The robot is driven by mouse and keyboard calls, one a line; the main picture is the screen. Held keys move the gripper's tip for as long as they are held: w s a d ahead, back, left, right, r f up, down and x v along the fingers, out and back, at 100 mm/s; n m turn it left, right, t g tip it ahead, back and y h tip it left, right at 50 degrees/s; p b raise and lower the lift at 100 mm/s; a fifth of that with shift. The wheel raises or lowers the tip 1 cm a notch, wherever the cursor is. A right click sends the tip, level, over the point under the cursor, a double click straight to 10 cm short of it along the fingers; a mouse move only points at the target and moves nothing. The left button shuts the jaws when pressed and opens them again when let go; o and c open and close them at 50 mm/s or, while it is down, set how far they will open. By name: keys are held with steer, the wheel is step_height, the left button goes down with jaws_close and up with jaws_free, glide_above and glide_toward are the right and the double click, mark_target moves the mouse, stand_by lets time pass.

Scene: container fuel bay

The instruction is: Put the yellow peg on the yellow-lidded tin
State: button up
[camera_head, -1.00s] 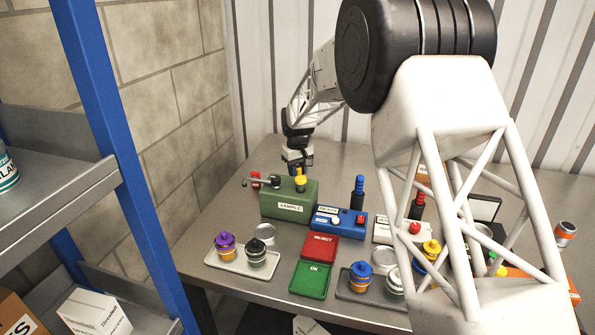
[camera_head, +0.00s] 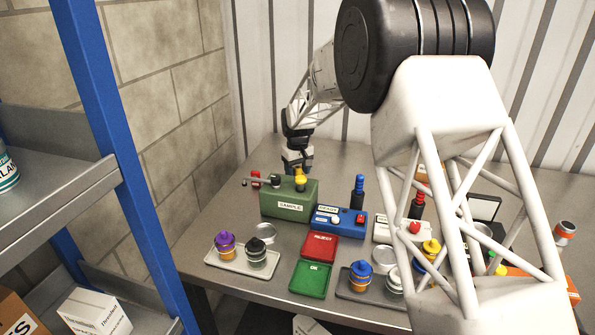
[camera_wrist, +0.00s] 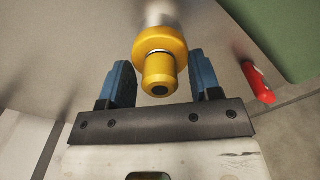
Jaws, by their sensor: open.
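The yellow peg (camera_head: 300,180) stands at the green box marked SAMPLE, near its top. In the wrist view the peg (camera_wrist: 160,68) shows a broad yellow collar and a narrower yellow end with a dark centre. My gripper (camera_wrist: 160,76) is open, with one blue finger on each side of the peg and visible gaps. In the head view my gripper (camera_head: 298,166) is just above and behind the peg, its fingers partly hidden. The yellow-lidded tin (camera_head: 431,252) is at the right front, partly covered by my arm.
A blue box (camera_head: 340,221), red tray (camera_head: 319,244) and green tray (camera_head: 310,280) stand nearby. Other lidded tins are along the front. A blue-posted shelf (camera_head: 100,110) is at left.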

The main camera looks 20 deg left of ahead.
mark_target(299, 168)
steer(key=shift+r, duration=0.15)
step_height(299, 168, up, 12)
stand_by(0.6)
stand_by(0.4)
stand_by(0.4)
steer(key=s+d+r+m, duration=0.2)
steer(key=s+d+r, duration=0.2)
steer(key=s+d, duration=0.45)
steer(key=s+d+r+m+t, duration=0.1)
steer(key=s+d+r, duration=0.4)
steer(key=d, duration=0.6)
steer(key=s+d+r+m, duration=0.2)
steer(key=s+d+r, duration=0.1)
steer(key=s+d, duration=0.55)
steer(key=s+d+f+m, duration=0.1)
steer(key=s+d, duration=0.4)
steer(key=s, duration=0.5)
steer(key=s+d+f+m+t, duration=0.1)
steer(key=s+d+f, duration=0.3)
steer(key=s, duration=0.6)
steer(key=s+d+f+m, duration=0.2)
steer(key=s+d, duration=0.5)
steer(key=s, duration=0.4)
steer(key=shift+d+f+t, duration=0.2)
steer(key=shift+f+t, duration=0.1)
steer(key=shift+f, duration=0.05)
